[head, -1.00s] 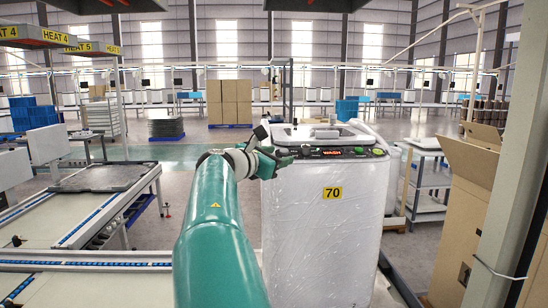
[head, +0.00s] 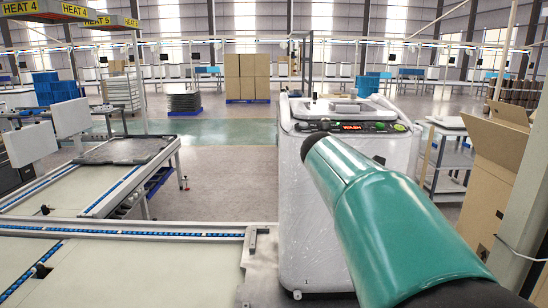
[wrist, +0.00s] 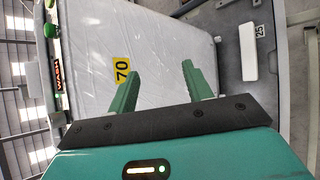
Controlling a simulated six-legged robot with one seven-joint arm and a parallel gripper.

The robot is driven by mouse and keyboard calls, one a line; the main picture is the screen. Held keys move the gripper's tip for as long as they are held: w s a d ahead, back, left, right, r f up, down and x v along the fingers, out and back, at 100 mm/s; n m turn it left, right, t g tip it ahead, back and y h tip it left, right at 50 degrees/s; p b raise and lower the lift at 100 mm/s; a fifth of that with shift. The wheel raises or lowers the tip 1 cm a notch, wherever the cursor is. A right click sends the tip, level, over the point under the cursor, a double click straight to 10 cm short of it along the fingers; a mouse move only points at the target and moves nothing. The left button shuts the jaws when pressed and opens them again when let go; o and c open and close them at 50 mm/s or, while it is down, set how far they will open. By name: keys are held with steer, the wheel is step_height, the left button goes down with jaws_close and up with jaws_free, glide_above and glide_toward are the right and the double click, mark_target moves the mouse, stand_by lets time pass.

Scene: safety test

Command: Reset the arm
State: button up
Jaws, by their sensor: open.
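My gripper (wrist: 160,88) shows in the wrist view with its two green fingers apart and nothing between them. Beyond the fingers is the plastic-wrapped side of a white washing machine (wrist: 165,50) with a yellow "70" label (wrist: 122,70). In the head view my teal arm crosses the lower right, in front of the same washing machine (head: 310,200). My gripper is hidden there. The machine stands upright, and its panel (head: 350,127) shows a lit red "WASH" display.
Conveyor tracks (head: 120,233) run along the left and front. A grey cart (head: 445,160) and open cardboard boxes (head: 495,170) stand right of the machine. A stack of boxes (head: 247,77) is at the back. The floor (head: 230,165) left of the machine is clear.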

steer(key=s+f+m+y, duration=0.2)
steer(key=s+f+m, duration=0.1)
steer(key=s, duration=0.5)
steer(key=s+f+m+g+y, duration=0.1)
steer(key=s+f+m+y, duration=0.1)
steer(key=s, duration=0.7)
steer(key=s+a+f+m+g+y, duration=0.1)
steer(key=s+f+m+y, duration=0.1)
steer(key=s+f+m, duration=0.2)
steer(key=s+m, duration=0.2)
steer(key=s, duration=0.2)
steer(key=shift+s+f+m+y, duration=0.2)
steer(key=shift+m+y, duration=0.1)
steer(key=shift+y, duration=0.1)
steer(key=s+a+f+m, duration=0.1)
steer(key=s, duration=0.2)
steer(key=s+a+f+m, duration=0.1)
steer(key=s+f+m, duration=0.1)
steer(key=s, duration=0.1)
steer(key=s+a+f+m, duration=0.1)
steer(key=s, duration=0.2)
steer(key=shift+a+f+y, duration=0.4)
steer(key=shift+c, duration=0.9)
steer(key=shift+s+f+m, duration=0.1)
steer(key=shift+s+m, duration=0.05)
steer(key=shift+m, duration=0.15)
steer(key=shift+c, duration=0.6)
